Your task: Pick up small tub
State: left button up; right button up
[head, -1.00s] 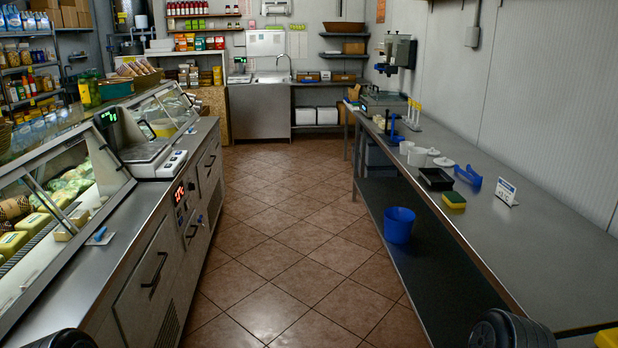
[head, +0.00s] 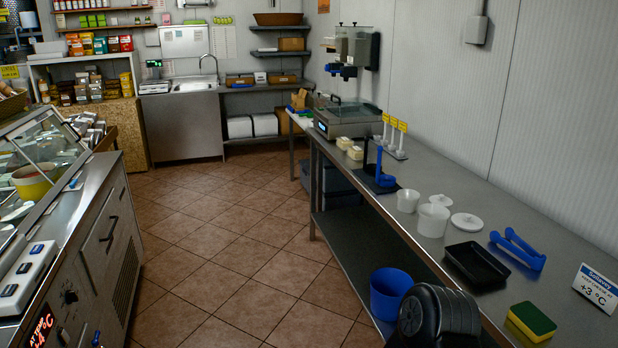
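Two white tubs stand on the steel counter on the right in the head view. The small tub (head: 408,200) is to the left of and slightly behind the larger white tub (head: 433,219). Both look upright and open at the top. A white lid (head: 466,227) lies flat to the right of the larger tub, and another white lid (head: 437,200) lies behind it. A black ribbed part of my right arm shows at the bottom, in front of the counter. Neither gripper's fingers show in this view.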

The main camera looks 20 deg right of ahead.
aim_at(407, 200)
jog(key=i+u, duration=0.1)
jog(key=i, duration=1.4)
jog(key=i+l+u, duration=0.15)
jog(key=i, duration=0.55)
jog(key=i+l, duration=0.1)
jog(key=i, duration=0.65)
jog(key=z, duration=3.9)
